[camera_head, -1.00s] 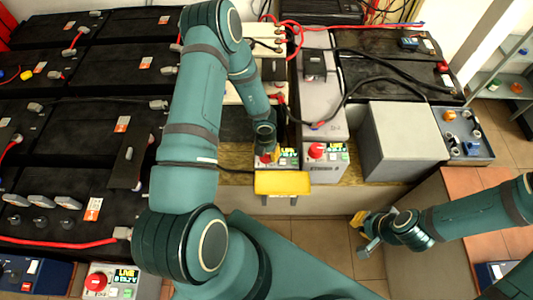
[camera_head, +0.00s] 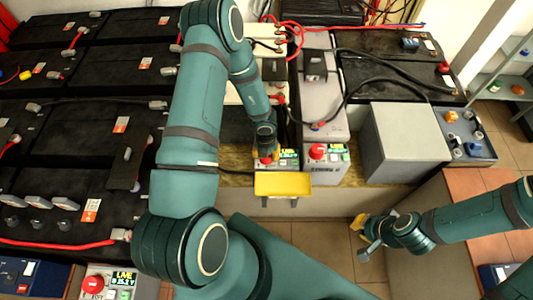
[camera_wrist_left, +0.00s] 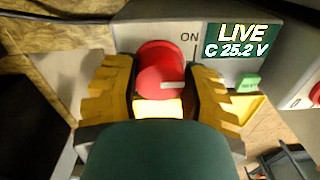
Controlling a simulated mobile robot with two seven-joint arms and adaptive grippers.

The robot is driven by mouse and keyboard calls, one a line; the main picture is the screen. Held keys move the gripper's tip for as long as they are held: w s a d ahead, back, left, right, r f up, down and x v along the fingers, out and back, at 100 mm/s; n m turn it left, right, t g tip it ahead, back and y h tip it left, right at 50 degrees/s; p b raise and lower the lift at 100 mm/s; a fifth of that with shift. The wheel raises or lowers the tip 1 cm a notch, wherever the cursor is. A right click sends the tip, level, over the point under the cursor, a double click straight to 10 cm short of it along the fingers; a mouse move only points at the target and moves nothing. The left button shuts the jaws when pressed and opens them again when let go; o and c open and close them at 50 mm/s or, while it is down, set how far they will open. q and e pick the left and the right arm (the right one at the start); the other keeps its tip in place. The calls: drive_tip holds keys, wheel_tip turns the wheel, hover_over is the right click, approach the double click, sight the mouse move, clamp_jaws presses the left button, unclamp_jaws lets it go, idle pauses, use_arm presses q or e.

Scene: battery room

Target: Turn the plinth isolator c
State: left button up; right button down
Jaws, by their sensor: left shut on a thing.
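The plinth isolator C is a grey box with a red round knob (camera_wrist_left: 160,68), an "ON" mark and a display (camera_wrist_left: 238,41) reading "LIVE C 25.2 V". Its display (camera_head: 289,157) also shows in the head view. My left gripper (camera_head: 266,155) reaches down to it from above. In the left wrist view its yellow ridged fingers (camera_wrist_left: 158,95) are shut on the red knob, one on each side. A pale bar on the knob lies roughly level. My right gripper (camera_head: 366,232) is open and empty, away at the right.
A similar isolator with a red knob (camera_head: 317,151) stands just to the right, and another (camera_head: 93,284) at the lower left. A grey box (camera_head: 404,145) stands farther right. Black batteries (camera_head: 70,145) fill the left. Black cables (camera_head: 375,82) cross behind.

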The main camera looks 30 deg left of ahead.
use_arm(q)
drive_tip(key=o, duration=1.2)
drive_tip(key=r, duration=1.2)
drive_tip(key=shift+a, duration=0.2)
